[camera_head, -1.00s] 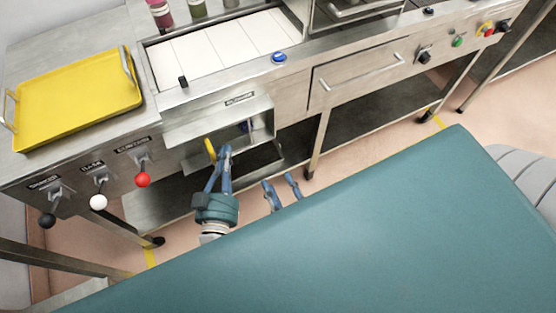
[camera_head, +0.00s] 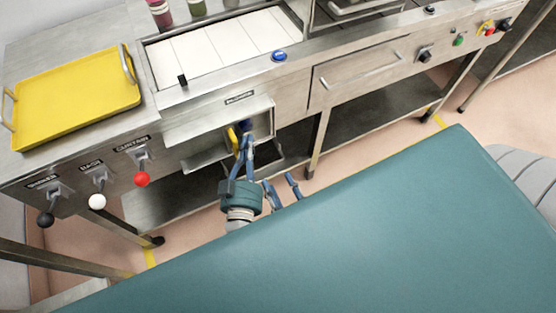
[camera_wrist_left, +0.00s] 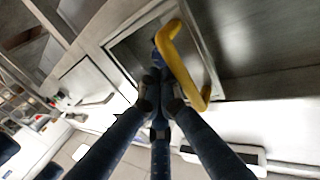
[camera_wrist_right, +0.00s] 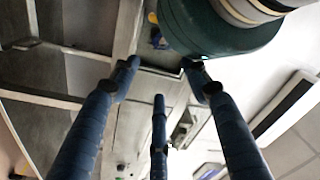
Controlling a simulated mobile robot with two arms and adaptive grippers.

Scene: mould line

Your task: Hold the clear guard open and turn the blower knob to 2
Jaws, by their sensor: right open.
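The yellow handle (camera_head: 233,142) of the guard is at the recessed box (camera_head: 200,128) below the counter. The handle shows large in the left wrist view (camera_wrist_left: 181,70). The clear panel is hard to make out. A blue part, probably the knob (camera_head: 245,124), shows in the recess behind my left fingers; its pointer and setting cannot be read. My left gripper (camera_head: 248,138) is at the recess, fingertips close together beside the handle; I see nothing clearly between them. My right gripper (camera_head: 281,188) is open and empty, lower and to the right, apart from the box.
A yellow tray (camera_head: 75,98) lies on the left counter. Levers with black (camera_head: 46,220), white (camera_head: 97,202) and red (camera_head: 142,179) balls hang below it. A blue button (camera_head: 279,57) and a closed drawer (camera_head: 360,75) are to the right. The teal surface covers the foreground.

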